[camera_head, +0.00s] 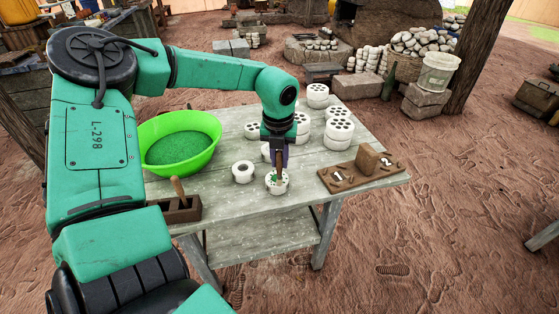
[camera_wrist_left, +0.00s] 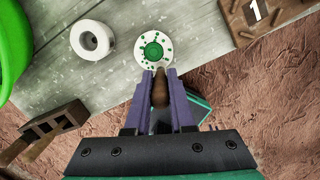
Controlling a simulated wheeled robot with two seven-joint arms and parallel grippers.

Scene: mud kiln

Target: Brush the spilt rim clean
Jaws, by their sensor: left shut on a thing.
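A white round mould (camera_head: 277,188) stands near the front edge of the table. In the left wrist view the mould (camera_wrist_left: 152,68) has a green-filled centre, and green specks lie scattered on its white rim. My left gripper (camera_head: 279,158) is above it, pointing down. In the left wrist view its purple fingers (camera_wrist_left: 159,78) are shut on a brown wooden-handled brush (camera_wrist_left: 160,95). The brush's lower end is at the near side of the rim; I cannot tell whether it touches. My right gripper is in neither view.
A white ring (camera_head: 243,172) sits left of the mould. A bright green basin (camera_head: 205,160) of green powder stands further left. A brown box (camera_head: 186,212) with a wooden handle is front left. A board (camera_head: 335,180) with a brown block (camera_head: 374,160) lies right. White perforated cylinders (camera_head: 340,127) stand behind.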

